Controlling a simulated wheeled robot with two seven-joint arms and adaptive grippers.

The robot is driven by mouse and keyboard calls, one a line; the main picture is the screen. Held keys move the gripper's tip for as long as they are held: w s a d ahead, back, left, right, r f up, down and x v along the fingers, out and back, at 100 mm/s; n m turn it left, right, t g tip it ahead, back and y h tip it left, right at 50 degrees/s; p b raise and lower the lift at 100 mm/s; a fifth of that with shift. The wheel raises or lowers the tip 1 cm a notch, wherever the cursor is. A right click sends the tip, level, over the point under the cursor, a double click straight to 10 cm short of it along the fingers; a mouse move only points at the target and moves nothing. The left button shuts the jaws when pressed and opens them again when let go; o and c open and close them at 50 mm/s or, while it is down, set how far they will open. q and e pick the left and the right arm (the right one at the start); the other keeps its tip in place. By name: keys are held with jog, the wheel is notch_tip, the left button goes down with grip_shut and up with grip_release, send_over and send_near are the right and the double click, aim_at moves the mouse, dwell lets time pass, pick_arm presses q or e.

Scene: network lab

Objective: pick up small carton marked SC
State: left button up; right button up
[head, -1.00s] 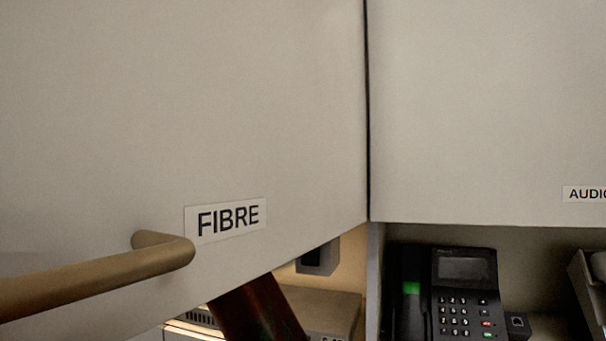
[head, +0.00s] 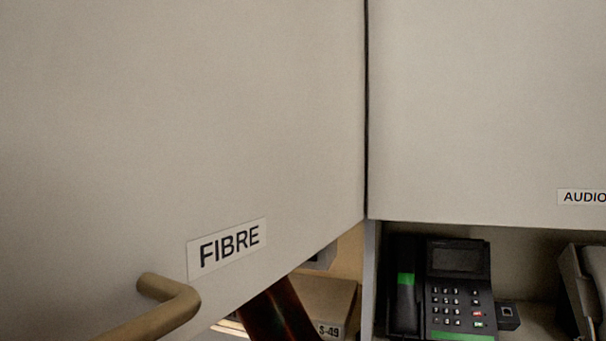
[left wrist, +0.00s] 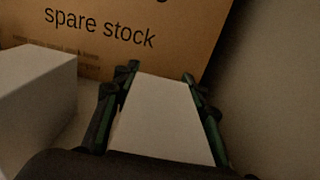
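In the left wrist view a small white carton (left wrist: 165,118) lies between the two fingers of my left gripper (left wrist: 160,82). The fingers run close along both of its sides and appear to press on it. No SC mark shows on the face in view, and I cannot tell whether the carton rests on the shelf or is raised. In the head view the left gripper and the carton are hidden behind the cabinet door marked FIBRE (head: 150,120). My right gripper is not in view.
A brown box printed "spare stock" (left wrist: 140,35) stands beyond the fingers, with another white box (left wrist: 38,100) at left. The open FIBRE door has a brass-coloured handle (head: 170,300). Below it sits a box labelled S-49 (head: 325,297). A desk phone (head: 460,285) stands right, under the AUDIO door (head: 480,110).

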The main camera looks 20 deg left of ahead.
pick_arm(q)
jog(key=c, duration=0.7)
jog(key=shift+c, duration=0.3)
